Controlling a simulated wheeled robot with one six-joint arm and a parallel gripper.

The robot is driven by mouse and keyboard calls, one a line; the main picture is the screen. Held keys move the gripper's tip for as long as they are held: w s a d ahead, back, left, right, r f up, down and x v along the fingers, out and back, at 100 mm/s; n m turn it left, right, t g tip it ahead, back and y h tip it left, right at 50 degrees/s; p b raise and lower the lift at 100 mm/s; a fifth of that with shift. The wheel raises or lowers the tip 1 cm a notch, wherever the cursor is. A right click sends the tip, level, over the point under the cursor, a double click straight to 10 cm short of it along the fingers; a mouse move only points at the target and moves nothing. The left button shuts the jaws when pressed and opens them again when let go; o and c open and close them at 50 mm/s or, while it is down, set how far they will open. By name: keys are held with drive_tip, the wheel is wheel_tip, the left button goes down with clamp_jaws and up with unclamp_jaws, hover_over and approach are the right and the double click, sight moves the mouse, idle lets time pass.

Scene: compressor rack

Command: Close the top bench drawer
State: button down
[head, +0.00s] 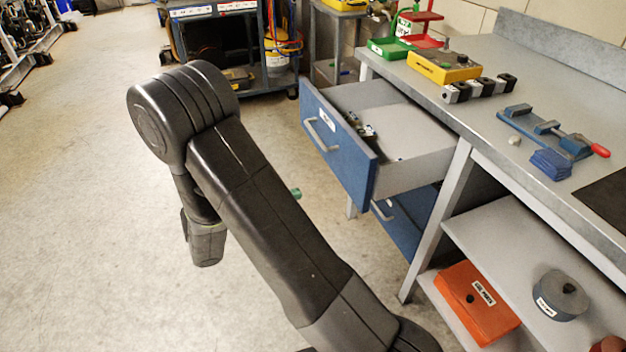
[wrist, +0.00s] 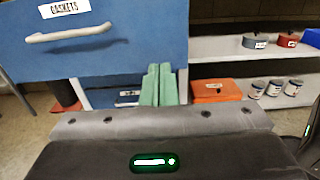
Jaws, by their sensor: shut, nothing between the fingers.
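The top bench drawer (head: 335,145) is pulled well out from under the bench top. Its blue front has a pale bar handle (head: 320,135) and a white label. In the wrist view the drawer front (wrist: 150,30) fills the upper left, and its label reads GASKETS. My gripper's green fingers (wrist: 158,85) are shut together and empty. They overlap the front's lower right edge in that view, right of and below the handle; I cannot tell whether they touch it. In the head view my arm hides most of the gripper, and only a small green tip (head: 296,193) shows left of the drawer.
The drawer holds small parts (head: 362,130). A lower blue drawer (head: 408,225) sits beneath it. The bench top (head: 480,120) carries a yellow box, trays and a blue vise. An orange box (head: 475,300) stands on the lower shelf. The floor (head: 70,200) at left is clear.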

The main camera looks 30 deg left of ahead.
sight(355, 178)
drive_tip(key=b+x, duration=0.2)
drive_tip(key=x, duration=1.1)
drive_tip(key=shift+w+d+b, duration=0.2)
drive_tip(key=shift+d+b, duration=0.1)
drive_tip(key=shift+b, duration=0.05)
drive_tip(key=p+x, duration=0.1)
drive_tip(key=x, duration=2.4)
drive_tip(key=shift+d+f, duration=0.1)
drive_tip(key=shift+d, duration=0.1)
drive_tip(key=shift+w+d, duration=0.15)
drive_tip(key=shift+w, duration=0.15)
drive_tip(key=shift+r, duration=0.2)
